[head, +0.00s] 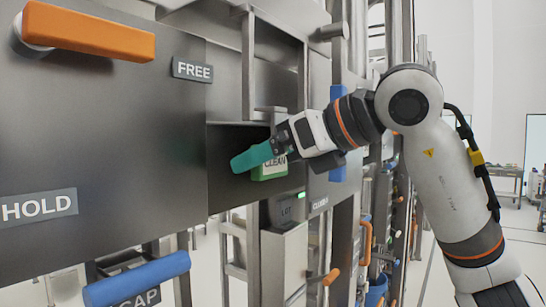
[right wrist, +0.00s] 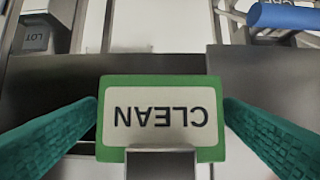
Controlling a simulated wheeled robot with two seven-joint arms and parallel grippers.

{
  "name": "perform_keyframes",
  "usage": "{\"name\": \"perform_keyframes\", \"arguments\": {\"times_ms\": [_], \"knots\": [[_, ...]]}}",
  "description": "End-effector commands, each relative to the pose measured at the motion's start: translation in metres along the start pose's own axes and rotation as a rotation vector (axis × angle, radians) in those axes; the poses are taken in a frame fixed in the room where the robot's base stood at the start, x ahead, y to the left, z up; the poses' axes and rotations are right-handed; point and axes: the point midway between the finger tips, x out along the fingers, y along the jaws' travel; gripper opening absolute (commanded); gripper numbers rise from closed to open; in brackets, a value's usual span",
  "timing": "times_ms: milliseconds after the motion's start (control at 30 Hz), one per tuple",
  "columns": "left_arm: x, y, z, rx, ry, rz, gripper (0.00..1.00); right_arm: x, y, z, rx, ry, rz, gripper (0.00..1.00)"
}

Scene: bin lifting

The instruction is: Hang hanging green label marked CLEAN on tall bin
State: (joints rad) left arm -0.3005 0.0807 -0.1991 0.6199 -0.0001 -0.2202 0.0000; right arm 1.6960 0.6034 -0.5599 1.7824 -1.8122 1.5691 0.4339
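The green label (head: 268,171) with its white CLEAN face is at my right gripper, in front of the dark recess. In the right wrist view the label (right wrist: 160,92) fills the centre, its text upside down. My right gripper (right wrist: 161,108) has one teal finger against each side edge, with no clear gap. In the head view a teal finger (head: 252,157) covers part of the label. A grey metal tab (right wrist: 160,163) overlaps one edge of the label; whether it belongs to the label or a holder is unclear. My left gripper is not in view. No tall bin can be made out.
A large steel front (head: 110,130) with FREE (head: 192,70) and HOLD (head: 40,206) plates stands at the left. It has an orange handle (head: 90,32). A blue CAP handle (head: 137,279) is below. A LOT box (head: 287,209) sits under the label. Open floor lies at the right.

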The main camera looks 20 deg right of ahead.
Motion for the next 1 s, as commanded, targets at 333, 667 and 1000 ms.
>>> {"name": "perform_keyframes", "arguments": {"times_ms": [333,667,1000], "knots": [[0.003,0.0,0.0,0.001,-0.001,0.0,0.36,-0.007,0.0,0.001,0.0,0.001,0.002,0.89],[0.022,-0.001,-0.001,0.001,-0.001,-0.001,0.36,-0.071,0.001,0.002,0.001,0.005,0.003,0.89],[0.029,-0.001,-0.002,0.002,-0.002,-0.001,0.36,-0.117,0.0,0.0,0.0,0.001,0.0,0.89]]}}
